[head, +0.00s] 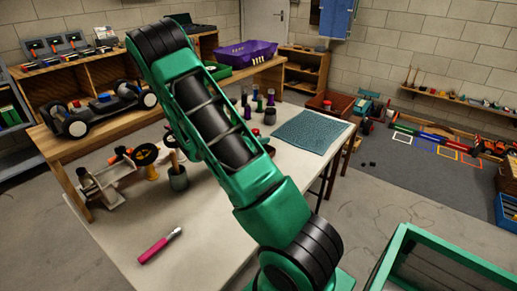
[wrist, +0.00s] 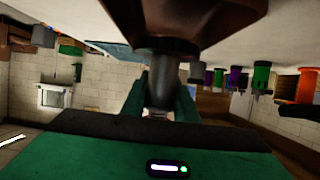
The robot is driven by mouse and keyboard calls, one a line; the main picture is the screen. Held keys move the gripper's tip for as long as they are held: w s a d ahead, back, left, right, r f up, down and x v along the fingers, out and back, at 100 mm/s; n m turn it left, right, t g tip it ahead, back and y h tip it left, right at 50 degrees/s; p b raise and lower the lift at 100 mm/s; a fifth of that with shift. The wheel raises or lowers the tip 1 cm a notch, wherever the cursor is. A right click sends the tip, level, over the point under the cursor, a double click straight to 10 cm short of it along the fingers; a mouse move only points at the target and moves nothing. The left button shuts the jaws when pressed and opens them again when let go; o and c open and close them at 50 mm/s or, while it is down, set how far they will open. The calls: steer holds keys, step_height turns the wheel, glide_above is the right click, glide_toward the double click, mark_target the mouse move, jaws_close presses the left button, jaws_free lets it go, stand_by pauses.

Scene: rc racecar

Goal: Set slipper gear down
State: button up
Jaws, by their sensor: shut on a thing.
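In the wrist view, which looks upside down, my gripper (wrist: 160,108) is shut on the grey stem (wrist: 161,85) of a part with a wide dark brown body (wrist: 172,22). I take this part to be the slipper gear. Its brown body is close to the pale table surface (wrist: 285,45), but I cannot tell whether they touch. In the head view, the gripper and the held part are hidden behind my green arm.
A car chassis (head: 98,108) sits on the wooden bench. The table's front is mostly clear.

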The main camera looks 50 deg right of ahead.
steer(key=shift+f, duration=2.1)
steer(key=o, duration=1.1)
steer(key=shift+r, duration=0.1)
